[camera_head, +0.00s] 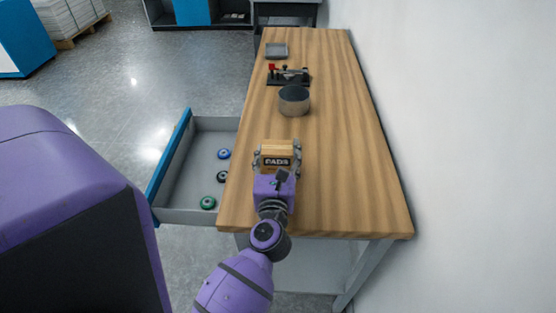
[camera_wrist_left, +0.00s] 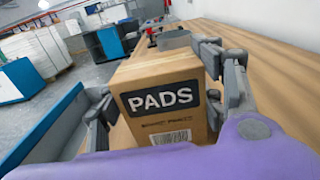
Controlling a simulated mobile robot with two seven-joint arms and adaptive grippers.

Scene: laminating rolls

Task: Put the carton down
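The carton (camera_head: 277,147) is a brown cardboard box with a dark "PADS" label, over the near part of the wooden table (camera_head: 335,165). In the left wrist view the carton (camera_wrist_left: 160,84) looks upright, with its label facing the camera. The fingers also show in the left wrist view (camera_wrist_left: 165,95). The carton's underside is hidden, so I cannot tell whether it touches the table. My right gripper is not in view.
A dark round container (camera_head: 294,102) stands beyond the carton, then a black device with a red part (camera_head: 288,77) and a grey tray (camera_head: 276,51). An open drawer (camera_head: 185,213) at the left holds small rolls. The table's right side is clear; a white wall (camera_head: 470,150) runs beside it.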

